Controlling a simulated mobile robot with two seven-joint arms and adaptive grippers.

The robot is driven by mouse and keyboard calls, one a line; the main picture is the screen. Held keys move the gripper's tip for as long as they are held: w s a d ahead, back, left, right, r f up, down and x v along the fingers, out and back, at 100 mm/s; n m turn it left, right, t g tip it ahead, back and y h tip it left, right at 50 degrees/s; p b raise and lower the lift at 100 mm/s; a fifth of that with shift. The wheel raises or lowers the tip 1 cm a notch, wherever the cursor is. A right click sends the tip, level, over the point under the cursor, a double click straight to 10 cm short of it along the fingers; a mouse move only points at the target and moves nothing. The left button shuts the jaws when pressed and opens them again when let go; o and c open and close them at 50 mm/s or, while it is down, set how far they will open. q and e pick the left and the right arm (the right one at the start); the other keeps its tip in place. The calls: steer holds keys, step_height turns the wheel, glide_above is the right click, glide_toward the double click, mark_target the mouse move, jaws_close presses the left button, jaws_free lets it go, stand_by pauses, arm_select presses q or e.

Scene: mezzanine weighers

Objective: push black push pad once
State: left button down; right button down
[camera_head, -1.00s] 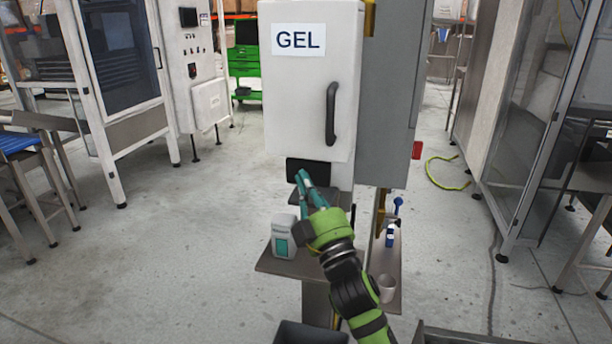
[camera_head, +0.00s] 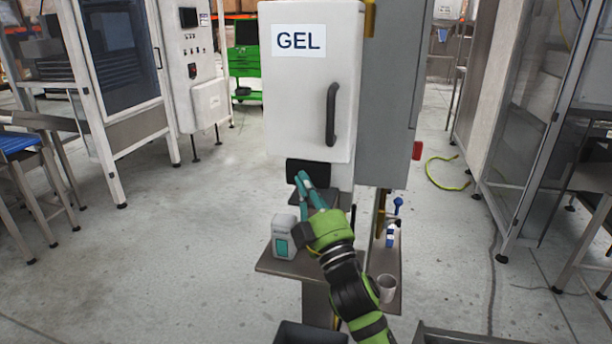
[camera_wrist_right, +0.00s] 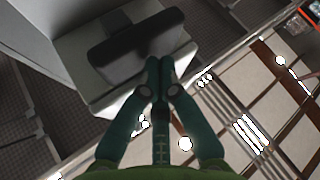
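The black push pad (camera_head: 294,169) sits under the white GEL cabinet (camera_head: 300,110). It also shows in the right wrist view (camera_wrist_right: 135,42) as a dark rounded block on a pale housing. My left gripper is not in view.
A grey and white bottle with a teal label (camera_head: 284,237) stands on a metal shelf (camera_head: 290,264) below. A white cup (camera_head: 386,288) and a blue-topped item (camera_head: 391,234) are on the right. A dark bin (camera_head: 308,334) is at the bottom. Open floor lies left.

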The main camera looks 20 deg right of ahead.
steer(key=shift+s+a, duration=0.4)
steer(key=shift+s, duration=0.25)
steer(key=s+a, duration=0.2)
steer(key=s, duration=0.2)
steer(key=shift+s+a+p, duration=0.1)
steer(key=shift+a+p, duration=0.2)
steer(key=shift+a, duration=0.1)
stand_by(0.5)
